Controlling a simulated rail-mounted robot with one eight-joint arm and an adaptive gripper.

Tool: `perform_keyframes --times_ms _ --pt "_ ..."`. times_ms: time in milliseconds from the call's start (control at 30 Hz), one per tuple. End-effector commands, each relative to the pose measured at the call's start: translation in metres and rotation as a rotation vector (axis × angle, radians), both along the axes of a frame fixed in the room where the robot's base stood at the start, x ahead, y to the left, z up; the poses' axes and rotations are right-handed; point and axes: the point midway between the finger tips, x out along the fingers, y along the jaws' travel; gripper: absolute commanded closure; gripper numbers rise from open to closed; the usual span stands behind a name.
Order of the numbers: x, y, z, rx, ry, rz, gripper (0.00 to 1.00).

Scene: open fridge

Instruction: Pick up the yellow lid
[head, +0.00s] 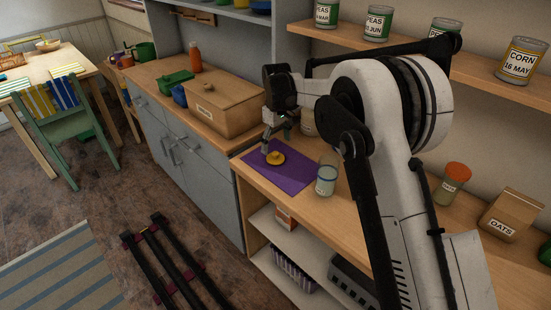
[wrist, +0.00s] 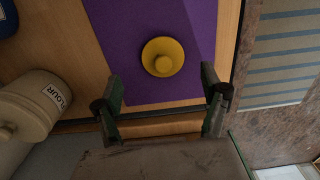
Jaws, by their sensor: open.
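The yellow lid (head: 275,158) is round with a small knob on top. It lies flat on a purple mat (head: 297,180) on the wooden counter. In the wrist view the lid (wrist: 162,57) is on the purple mat (wrist: 190,93), beyond and between my fingertips. My gripper (head: 278,137) is above the mat, close to the lid in the head view. In the wrist view my gripper (wrist: 163,97) is open, with its two fingers wide apart and nothing between them.
A glass jar (head: 326,180) stands at the mat's right edge. A flour canister (wrist: 28,108) lies to the left in the wrist view. A wooden bread box (head: 222,105) stands behind on the counter. An orange-lidded jar (head: 451,184) and oats bag (head: 510,214) stand at right.

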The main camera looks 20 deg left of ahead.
Motion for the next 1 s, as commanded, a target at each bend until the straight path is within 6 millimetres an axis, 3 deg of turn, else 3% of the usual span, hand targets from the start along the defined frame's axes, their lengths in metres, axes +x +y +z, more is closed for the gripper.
perform_keyframes --times_ms 333,600,900,1000 --pt "-0.005 0.002 -0.043 0.0 0.0 0.0 0.24" --pt "-0.005 0.001 -0.048 0.0 0.0 0.0 0.24" --pt "-0.005 0.001 -0.048 0.0 0.0 0.0 0.64" --pt "-0.005 0.001 -0.048 0.0 0.0 0.0 0.71"
